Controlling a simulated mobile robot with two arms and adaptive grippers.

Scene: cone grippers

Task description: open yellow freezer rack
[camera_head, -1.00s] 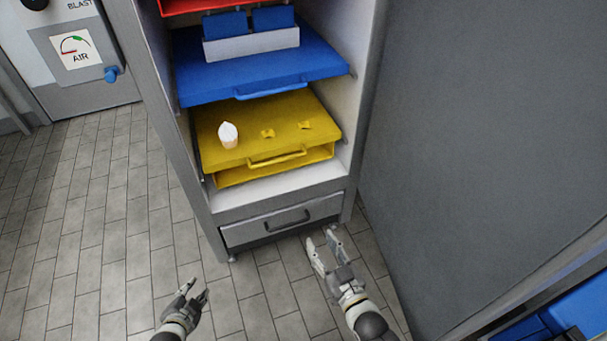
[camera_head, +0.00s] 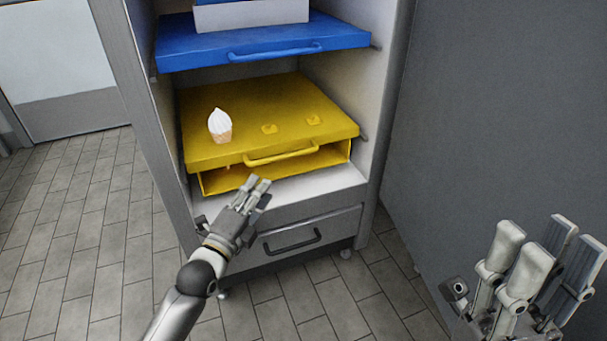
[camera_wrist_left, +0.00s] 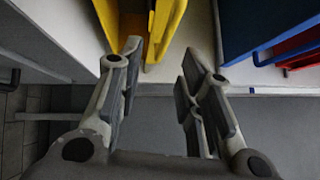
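The yellow freezer rack (camera_head: 300,100) sits pushed in on a lower level of the freezer cabinet, with a yellow handle (camera_head: 282,155) on its front edge. A white ice cream cone (camera_head: 220,127) stands upright on its left part, beside two small holes. My left gripper (camera_head: 258,184) is just below and left of the handle, apart from it. In the left wrist view its fingers (camera_wrist_left: 162,58) are spread and empty, with the yellow rack (camera_wrist_left: 168,25) beyond them. My right gripper (camera_head: 538,240) is raised at the lower right, fingers apart and empty.
A blue rack (camera_head: 260,42) with its own handle is above the yellow one. A closed grey drawer (camera_head: 310,232) is below. The open grey door (camera_head: 490,100) bounds the right side. Tiled floor (camera_head: 70,230) is free at left.

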